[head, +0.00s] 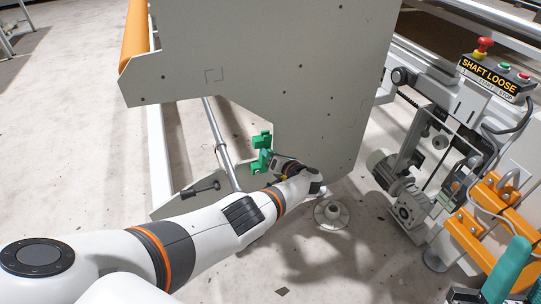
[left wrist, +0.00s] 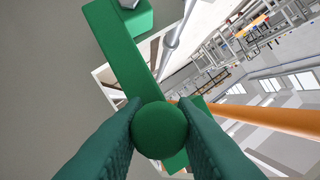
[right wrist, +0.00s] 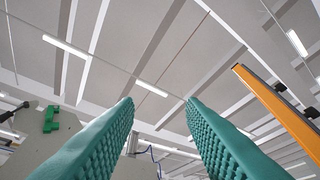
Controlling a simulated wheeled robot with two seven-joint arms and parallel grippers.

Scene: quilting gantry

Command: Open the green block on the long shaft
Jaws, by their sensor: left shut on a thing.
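The green block (head: 262,141) sits on the grey side plate beside the long shaft (head: 220,148) in the head view. It also shows in the right wrist view (right wrist: 50,119). In the left wrist view, a green lever (left wrist: 122,48) ends in a round green knob (left wrist: 160,130). My left gripper (left wrist: 160,112) is shut on this knob, one finger on each side. In the head view my left wrist hides the fingers and part of the block. My right gripper (right wrist: 160,103) is open and empty, its fingers pointing up toward the ceiling, away from the block.
The large grey side plate (head: 270,60) stands over the block. An orange bar (head: 137,42) runs at the upper left. A control box labelled SHAFT LOOSE (head: 495,78) and machinery with orange brackets (head: 490,222) fill the right. A round foot (head: 331,213) stands on the floor.

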